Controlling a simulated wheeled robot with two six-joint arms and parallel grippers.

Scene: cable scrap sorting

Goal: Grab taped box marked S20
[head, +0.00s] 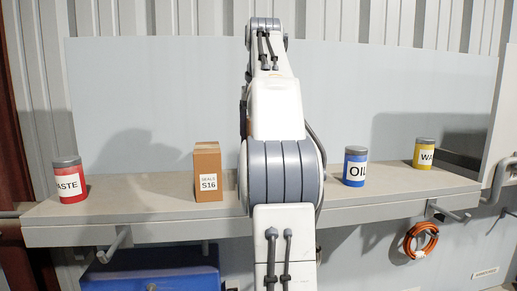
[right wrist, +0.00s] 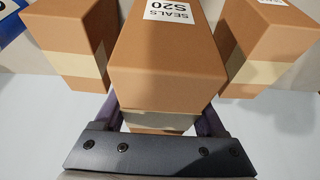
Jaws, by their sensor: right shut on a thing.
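The taped box marked SEALS S20 (right wrist: 168,62) is brown cardboard with a pale tape band and a white label, in the middle of the right wrist view. My right gripper (right wrist: 163,114) is shut on it, with a purple finger on each side of its lower part. In the head view my arm rises through the centre and hides that part of the shelf, so neither box S20 nor the gripper shows there. My left gripper is in neither view.
Similar taped boxes stand close on the left (right wrist: 65,45) and right (right wrist: 268,45) of S20. On the grey shelf (head: 120,222) are a box marked S16 (head: 207,162), a red WASTE can (head: 70,182), a blue OIL can (head: 354,168) and a yellow can (head: 424,153).

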